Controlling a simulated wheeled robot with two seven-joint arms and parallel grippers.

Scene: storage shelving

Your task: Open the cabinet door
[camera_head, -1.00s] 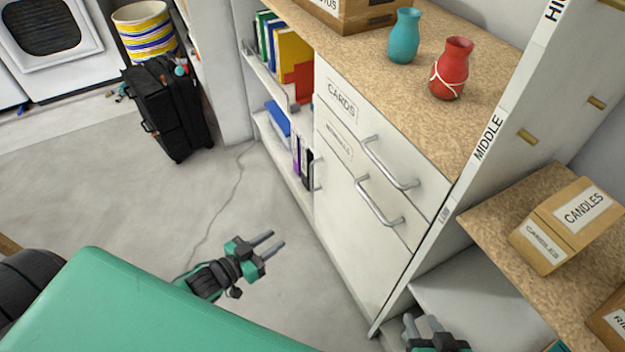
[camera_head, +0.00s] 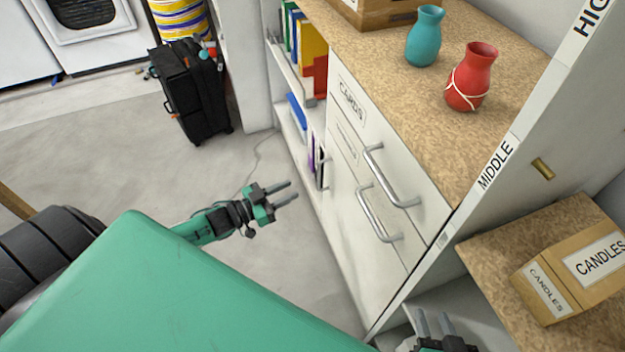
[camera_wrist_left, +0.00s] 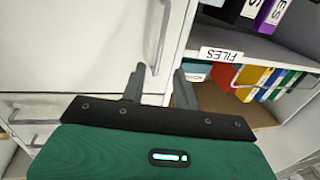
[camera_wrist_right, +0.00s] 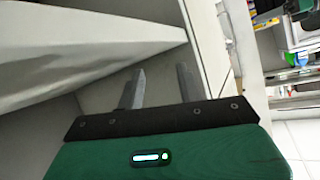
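The white cabinet door (camera_head: 343,228) is below two drawers in the head view and appears shut. Its upright metal handle (camera_head: 324,173) is at the door's left edge, beside the open shelf. In the left wrist view the handle (camera_wrist_left: 161,40) is ahead of the gap between my left fingers, and the door (camera_wrist_left: 75,45) is on the left. My left gripper (camera_head: 285,193) is open and empty, pointing at the cabinet and apart from the handle. My right gripper (camera_head: 435,324) is open and empty at the bottom right, near the lower shelf. It also shows in the right wrist view (camera_wrist_right: 160,88).
The drawers above the door have bar handles (camera_head: 388,176). A teal vase (camera_head: 424,38) and a red vase (camera_head: 470,80) stand on the countertop. A candles box (camera_head: 570,280) is on the right shelf. A black suitcase (camera_head: 196,95) stands at the back left. The floor between is clear.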

